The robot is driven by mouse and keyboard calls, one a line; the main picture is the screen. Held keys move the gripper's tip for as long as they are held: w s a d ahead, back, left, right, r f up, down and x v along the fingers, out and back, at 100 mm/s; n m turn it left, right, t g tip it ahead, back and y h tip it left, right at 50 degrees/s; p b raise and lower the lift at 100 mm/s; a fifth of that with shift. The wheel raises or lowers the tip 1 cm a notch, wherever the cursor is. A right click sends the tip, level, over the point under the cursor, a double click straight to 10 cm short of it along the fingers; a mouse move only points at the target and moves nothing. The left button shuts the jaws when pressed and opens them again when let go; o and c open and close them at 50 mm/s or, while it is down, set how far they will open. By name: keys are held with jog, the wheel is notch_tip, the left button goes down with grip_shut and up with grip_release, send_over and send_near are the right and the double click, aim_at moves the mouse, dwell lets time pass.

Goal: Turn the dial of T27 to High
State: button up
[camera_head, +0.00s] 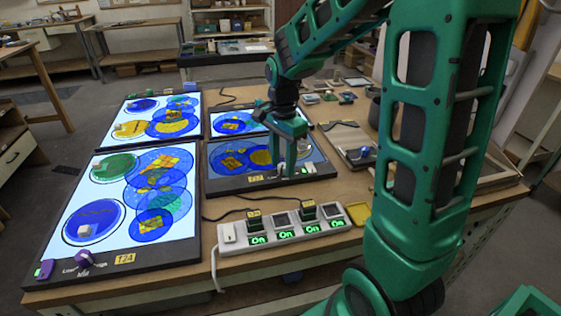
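A dim, dark-framed light panel (224,178) with blue and yellow glass pieces lies in the middle of the table. A small yellow label (256,179) sits on its front edge; its text is too small to read, so I cannot confirm that it is T27. My gripper (290,168) points down over the right front part of this panel. Its fingers hide what is between them, so I cannot tell its opening or contact. A small pale part (309,168) shows just right of the fingers. No dial is clearly visible there.
Two more lit panels (113,125) (215,121) lie behind. A power strip (284,233) with green "On" lights is in front.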

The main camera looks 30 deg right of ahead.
grip_shut()
jog(key=shift+n, duration=0.4)
jog(key=n, duration=0.3)
jog(key=shift+w+r+n, duration=0.1)
jog(key=shift+n, duration=0.3)
jog(key=n, duration=1.4)
jog(key=c, duration=0.9)
grip_release()
grip_shut()
